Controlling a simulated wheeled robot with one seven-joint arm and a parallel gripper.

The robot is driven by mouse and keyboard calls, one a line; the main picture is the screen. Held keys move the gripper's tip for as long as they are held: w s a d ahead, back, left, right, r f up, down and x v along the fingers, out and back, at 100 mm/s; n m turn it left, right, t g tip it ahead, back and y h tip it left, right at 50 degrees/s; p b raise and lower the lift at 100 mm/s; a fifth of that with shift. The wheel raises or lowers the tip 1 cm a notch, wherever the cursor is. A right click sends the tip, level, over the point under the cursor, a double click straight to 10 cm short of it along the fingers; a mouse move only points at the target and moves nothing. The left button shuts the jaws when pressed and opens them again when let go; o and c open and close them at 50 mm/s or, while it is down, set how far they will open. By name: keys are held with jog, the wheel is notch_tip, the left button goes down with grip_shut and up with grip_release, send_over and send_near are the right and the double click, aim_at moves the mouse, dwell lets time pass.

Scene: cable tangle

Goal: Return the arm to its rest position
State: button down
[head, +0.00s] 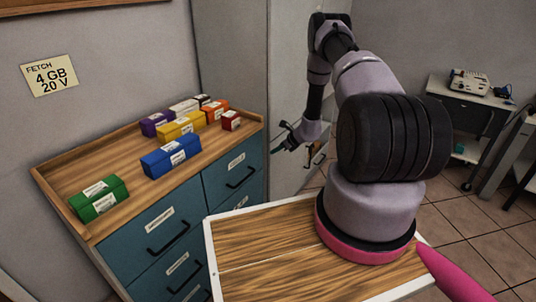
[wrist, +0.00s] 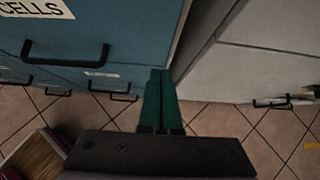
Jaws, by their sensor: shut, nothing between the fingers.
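My arm rises from its pink-ringed base at the right of the head view and bends up and over, its far end hanging in front of the grey cabinet. My gripper (head: 288,141) is at the right end of the blue drawer unit (head: 159,238), apart from it. In the wrist view my gripper (wrist: 161,75) shows two green fingers side by side, shut with nothing between them. They point along the gap between the blue drawer front and a pale cabinet, above the tiled floor.
Several coloured boxes, including a green one (head: 99,197) and a blue one (head: 171,156), lie on the wooden top. A note (head: 49,76) reads "FETCH 4 GB 20 V". A grey cabinet (head: 285,60) stands behind my gripper. A small table (head: 465,100) with a device (head: 468,83) stands right.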

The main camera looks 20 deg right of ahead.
jog(key=v, duration=0.7)
jog(key=s+a+r+n+g+y, duration=0.15)
jog(key=a+r+n, duration=0.25)
jog(key=r, duration=0.8)
jog(key=s+a+r+n, duration=0.3)
jog(key=a+r+n, duration=0.1)
jog(key=r, duration=0.8)
jog(key=s+a+r+n, duration=0.2)
jog(key=a+r+n, duration=0.2)
jog(key=r, duration=0.8)
jog(key=s+a+r+n+h, duration=0.25)
jog(key=s+r+n, duration=0.45)
jog(key=s+r, duration=0.65)
jog(key=s+d+r+n+t+h, duration=0.1)
jog(key=s+r+n, duration=0.1)
jog(key=s, duration=0.6)
jog(key=s+r+n+h, duration=0.1)
jog(key=s+r+n, duration=0.1)
jog(key=s, duration=0.6)
jog(key=shift+s+d+n+t+h, duration=0.3)
jog(key=shift+d+n+t, duration=0.1)
jog(key=shift+n, duration=0.2)
